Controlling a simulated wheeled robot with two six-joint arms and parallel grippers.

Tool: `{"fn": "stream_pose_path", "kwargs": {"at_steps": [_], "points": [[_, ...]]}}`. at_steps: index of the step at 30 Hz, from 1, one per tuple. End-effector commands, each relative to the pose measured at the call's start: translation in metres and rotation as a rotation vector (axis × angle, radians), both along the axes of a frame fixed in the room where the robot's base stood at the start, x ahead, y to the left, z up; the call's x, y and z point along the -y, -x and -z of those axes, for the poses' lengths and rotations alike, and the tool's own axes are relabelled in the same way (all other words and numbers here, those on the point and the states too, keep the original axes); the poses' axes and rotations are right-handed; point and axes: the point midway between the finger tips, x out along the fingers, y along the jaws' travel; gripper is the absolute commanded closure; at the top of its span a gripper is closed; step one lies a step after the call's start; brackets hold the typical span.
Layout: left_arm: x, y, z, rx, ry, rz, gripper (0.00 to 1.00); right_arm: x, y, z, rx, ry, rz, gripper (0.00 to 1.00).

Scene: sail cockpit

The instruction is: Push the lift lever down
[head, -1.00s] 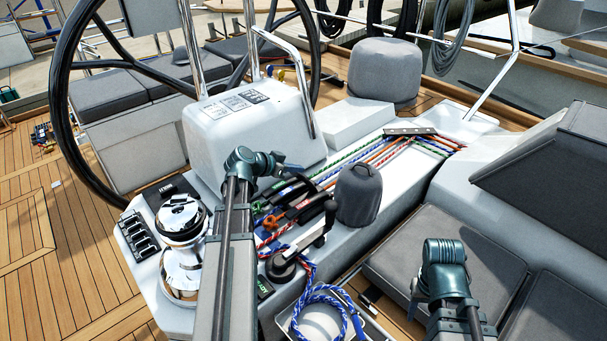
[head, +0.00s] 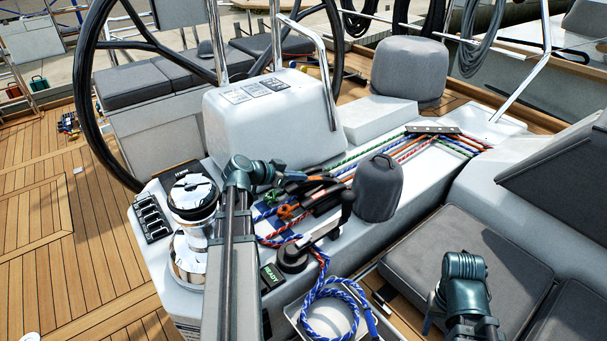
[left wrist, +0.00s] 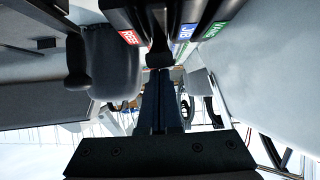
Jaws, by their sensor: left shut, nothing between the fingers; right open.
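The bank of black clutch levers (head: 318,190) sits on the white cockpit console, with coloured ropes running through it. In the left wrist view it shows close up along the top, with red (left wrist: 128,36), blue (left wrist: 186,32) and green (left wrist: 214,30) labels. The red label appears to read REEF; I cannot make out which label reads LIFT. My left gripper (head: 296,175) is shut and empty beside the levers. Its fingertips (left wrist: 160,75) lie close to the end of a black lever (left wrist: 158,50); contact is unclear. My right gripper (head: 430,318) is open over the seat at lower right, mostly hidden.
A chrome winch (head: 191,225) stands left of my left arm. The white pedestal (head: 265,125) rises behind. A coiled blue rope (head: 330,305) lies in front.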

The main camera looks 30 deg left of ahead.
Motion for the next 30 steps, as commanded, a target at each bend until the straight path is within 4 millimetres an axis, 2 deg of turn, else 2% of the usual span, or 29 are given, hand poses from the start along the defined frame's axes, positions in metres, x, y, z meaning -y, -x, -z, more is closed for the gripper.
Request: {"fn": "stream_pose_path", "kwargs": {"at_steps": [1, 9, 26, 30], "points": [[-0.0007, 0.0026, 0.0064, 0.0, 0.0, -0.001, 1.0, 0.0, 0.0, 0.0065, 0.0, 0.0, 0.0, 0.5], [-0.0026, 0.0087, 0.0148, 0.0, 0.001, 0.0, 1.0, 0.0, 0.0, 0.0149, 0.0, 0.0, 0.0, 0.5], [-0.0032, 0.0099, 0.0157, 0.0, 0.0, 0.001, 1.0, 0.0, 0.0, 0.0157, 0.0, 0.0, 0.0, 0.5], [-0.0007, 0.0073, 0.0097, 0.0, 0.0, 0.001, 1.0, 0.0, 0.0, 0.0098, 0.0, 0.0, 0.0, 0.5]]}}
